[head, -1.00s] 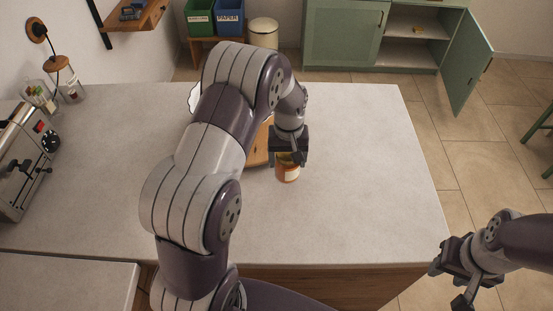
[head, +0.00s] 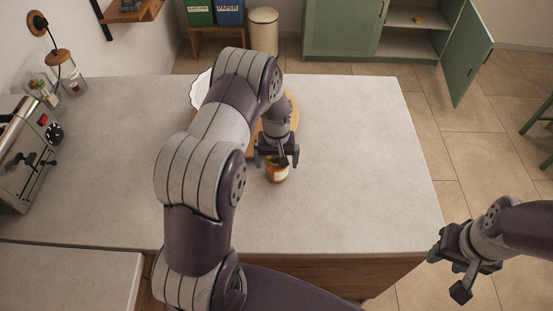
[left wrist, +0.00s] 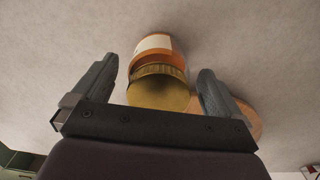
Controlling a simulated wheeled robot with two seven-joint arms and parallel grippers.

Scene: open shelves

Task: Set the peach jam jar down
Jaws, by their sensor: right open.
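The peach jam jar (head: 277,173), orange with a pale label and a gold lid, appears to stand on the light countertop (head: 350,200), in front of the round wooden board. In the left wrist view, the jar (left wrist: 160,75) sits between the spread fingers of my left gripper (left wrist: 157,88), with a gap on each side. In the head view, my left gripper (head: 277,160) is above and just behind the jar, hiding part of its top. My right gripper (head: 448,275) is open and empty, off the counter's right front side, far from the jar.
The wooden board (head: 292,112) and a white ribbed dish (head: 199,90) are partly hidden behind my left arm. A metal toaster-like appliance (head: 22,160) and glass jars (head: 66,72) stand at the left. The counter right of the jam jar is clear.

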